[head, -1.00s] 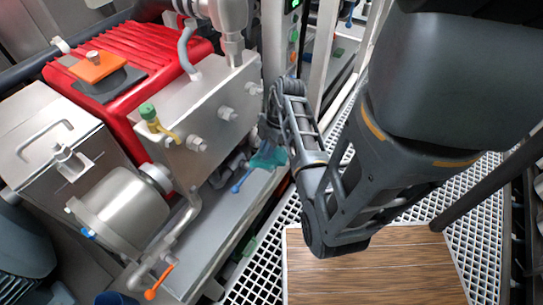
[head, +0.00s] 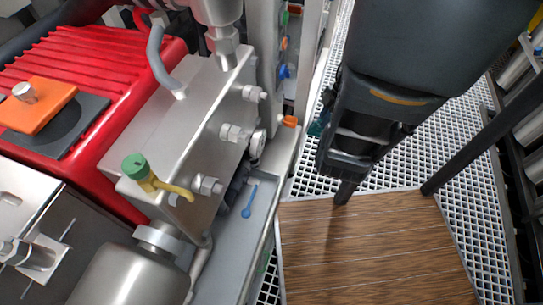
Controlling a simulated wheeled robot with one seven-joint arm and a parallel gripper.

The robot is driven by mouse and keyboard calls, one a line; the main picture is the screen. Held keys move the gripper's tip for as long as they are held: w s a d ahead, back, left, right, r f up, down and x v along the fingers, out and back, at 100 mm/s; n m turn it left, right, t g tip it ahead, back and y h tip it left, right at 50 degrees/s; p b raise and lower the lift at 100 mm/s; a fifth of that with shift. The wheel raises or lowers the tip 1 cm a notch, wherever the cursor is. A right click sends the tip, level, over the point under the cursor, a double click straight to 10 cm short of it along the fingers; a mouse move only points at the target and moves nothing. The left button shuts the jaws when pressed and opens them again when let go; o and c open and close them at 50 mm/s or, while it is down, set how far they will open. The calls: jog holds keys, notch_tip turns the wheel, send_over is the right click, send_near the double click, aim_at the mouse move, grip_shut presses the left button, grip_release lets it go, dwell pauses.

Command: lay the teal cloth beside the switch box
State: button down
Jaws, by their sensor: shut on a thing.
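A small bit of the teal cloth (head: 316,128) shows at the left edge of my dark arm, above the white grating. My gripper (head: 327,102) is mostly hidden behind my arm. Only a dark part of it shows, just above the teal patch, and it is shut on the cloth. Most of the cloth is hidden. I cannot clearly pick out the switch box. A grey upright (head: 265,60) with coloured knobs beside it stands left of my gripper, but I cannot tell whether it is the box.
A metal block (head: 185,125) with bolts and a green-capped valve stands at the left by a red ribbed housing (head: 100,60). A blue-handled tool (head: 249,203) lies on the grey ledge (head: 235,265). A wooden board (head: 375,250) and open grating (head: 455,150) lie at the right.

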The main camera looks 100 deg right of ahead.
jog(key=w+a+p, duration=0.2)
jog(key=w+p, duration=0.2)
jog(key=w, duration=0.4)
jog(key=w+a+p, duration=0.3)
jog(key=w+p, duration=0.1)
jog(key=w, duration=0.4)
jog(key=shift+w+f, duration=0.25)
jog(key=shift+w, duration=0.15)
jog(key=shift+a, duration=0.1)
jog(key=shift+c, duration=2.1)
grip_release()
jog(key=p+v, duration=0.1)
jog(key=v, duration=0.6)
jog(key=shift+r+p, duration=0.35)
jog(key=shift+p, duration=0.05)
jog(key=shift+s, duration=0.25)
